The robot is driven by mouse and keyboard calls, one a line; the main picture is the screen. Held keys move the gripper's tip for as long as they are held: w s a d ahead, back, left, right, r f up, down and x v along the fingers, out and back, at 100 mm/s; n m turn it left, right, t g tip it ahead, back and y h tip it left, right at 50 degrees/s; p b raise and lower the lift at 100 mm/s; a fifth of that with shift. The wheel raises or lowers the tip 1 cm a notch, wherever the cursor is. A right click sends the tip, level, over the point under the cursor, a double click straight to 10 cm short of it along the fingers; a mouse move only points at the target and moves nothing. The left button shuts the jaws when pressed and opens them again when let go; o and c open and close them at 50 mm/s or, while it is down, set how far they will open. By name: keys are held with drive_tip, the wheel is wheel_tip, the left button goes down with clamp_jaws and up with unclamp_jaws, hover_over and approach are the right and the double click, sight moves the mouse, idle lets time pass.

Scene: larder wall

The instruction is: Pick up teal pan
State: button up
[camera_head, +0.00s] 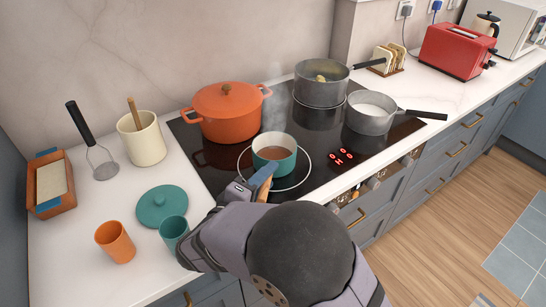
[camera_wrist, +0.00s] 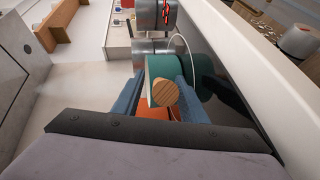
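The teal pan (camera_head: 273,152) holds brown liquid and stands on the black hob, within a pale cooking-zone ring. Its wooden handle points toward me; in the wrist view the round handle end (camera_wrist: 165,92) shows in front of the teal side of the pan (camera_wrist: 165,66). My gripper (camera_head: 262,178) is at the handle, with its blue fingers (camera_wrist: 163,88) on either side of it. The fingers stand apart and look open around the handle; whether either one touches it is hard to see. Part of the handle is hidden by my gripper in the head view.
An orange lidded pot (camera_head: 227,112) stands behind left of the pan. A grey pot (camera_head: 321,84) and a grey saucepan (camera_head: 369,113) stand behind right. A teal lid (camera_head: 161,205), teal cup (camera_head: 174,232) and orange cup (camera_head: 115,241) are on the left counter.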

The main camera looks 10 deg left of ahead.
drive_tip(key=shift+w, duration=0.1)
clamp_jaws()
drive_tip(key=shift+r, duration=0.3)
drive_tip(key=shift+r+b, duration=0.6)
drive_tip(key=shift+r, duration=4.1)
